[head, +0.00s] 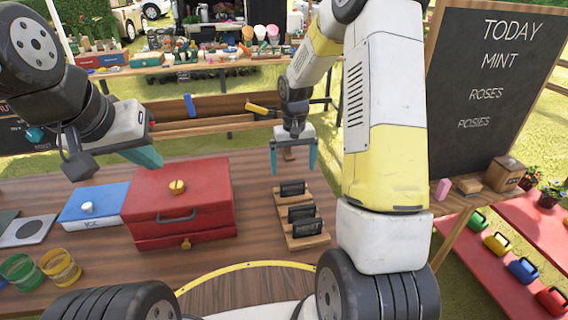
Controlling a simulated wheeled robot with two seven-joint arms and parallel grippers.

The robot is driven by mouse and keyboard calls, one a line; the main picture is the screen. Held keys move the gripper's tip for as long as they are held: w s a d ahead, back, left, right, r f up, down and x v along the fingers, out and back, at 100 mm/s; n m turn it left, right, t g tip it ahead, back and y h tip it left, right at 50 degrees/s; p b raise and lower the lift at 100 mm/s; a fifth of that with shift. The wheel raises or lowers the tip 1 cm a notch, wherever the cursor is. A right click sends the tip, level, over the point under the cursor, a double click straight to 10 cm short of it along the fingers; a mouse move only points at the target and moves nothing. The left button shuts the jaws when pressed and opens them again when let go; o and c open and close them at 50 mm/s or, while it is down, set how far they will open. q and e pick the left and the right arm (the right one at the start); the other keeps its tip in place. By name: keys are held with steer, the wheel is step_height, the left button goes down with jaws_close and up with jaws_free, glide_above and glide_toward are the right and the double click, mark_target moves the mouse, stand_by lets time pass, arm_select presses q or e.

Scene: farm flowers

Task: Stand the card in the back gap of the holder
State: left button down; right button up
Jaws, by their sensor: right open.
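The wooden holder (317,241) sits on the table, right of the red box. Three dark cards stand in it, one behind another: a back card (292,188), a middle card (301,212) and a front card (307,228). The back card stands in the rear part of the holder. My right gripper (294,170) is open, its teal fingers apart, above and just behind the back card, holding nothing visible. My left gripper (143,157) hangs at the left above the red box, away from the holder; its finger gap is unclear.
A red box (180,205) and a blue box (95,205) stand left of the holder. A chalkboard (490,90) stands at the right. The table between red box and holder is clear.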

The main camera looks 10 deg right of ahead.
mark_target(293, 182)
steer(key=s+r+t, duration=0.1)
steer(key=s+r, duration=0.4)
steer(key=r, duration=0.4)
steer(key=s+r+t, duration=0.2)
steer(key=s+r, duration=0.3)
steer(key=r, duration=0.5)
steer(key=s+a+r+t+y, duration=0.2)
steer(key=s+r+t, duration=0.1)
steer(key=s, duration=1.1)
steer(key=shift+s+r, duration=0.15)
steer(key=shift+r, duration=0.4)
